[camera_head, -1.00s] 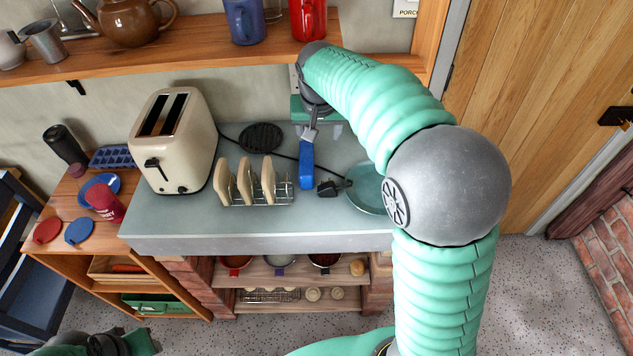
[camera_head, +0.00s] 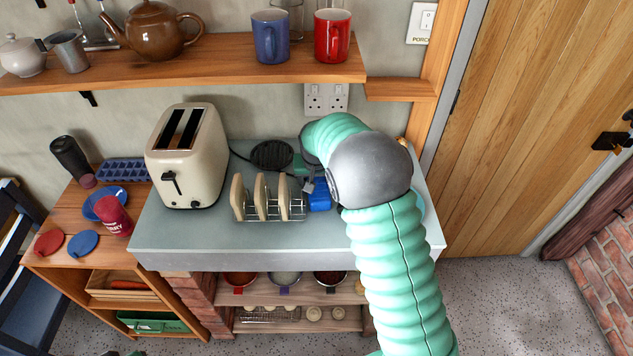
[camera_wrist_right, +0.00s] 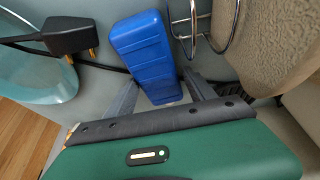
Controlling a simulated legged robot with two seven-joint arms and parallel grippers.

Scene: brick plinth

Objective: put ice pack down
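The blue ice pack (camera_head: 319,195) is at the worktop, just right of the toast rack. It is partly covered by my right arm in the head view. In the right wrist view the ice pack (camera_wrist_right: 146,52) has its lower end between the fingers of my right gripper (camera_wrist_right: 160,80), which appear to press on its two sides. My right gripper (camera_head: 306,184) is low over the worktop and mostly hidden in the head view. I cannot tell whether the ice pack rests on the surface. My left gripper is not clearly in view.
A toast rack (camera_head: 277,213) with bread stands left of the ice pack, and a cream toaster (camera_head: 185,160) is farther left. A black plug (camera_wrist_right: 70,37) and a glass plate (camera_wrist_right: 35,75) lie on the other side. The front worktop (camera_head: 240,243) is clear.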

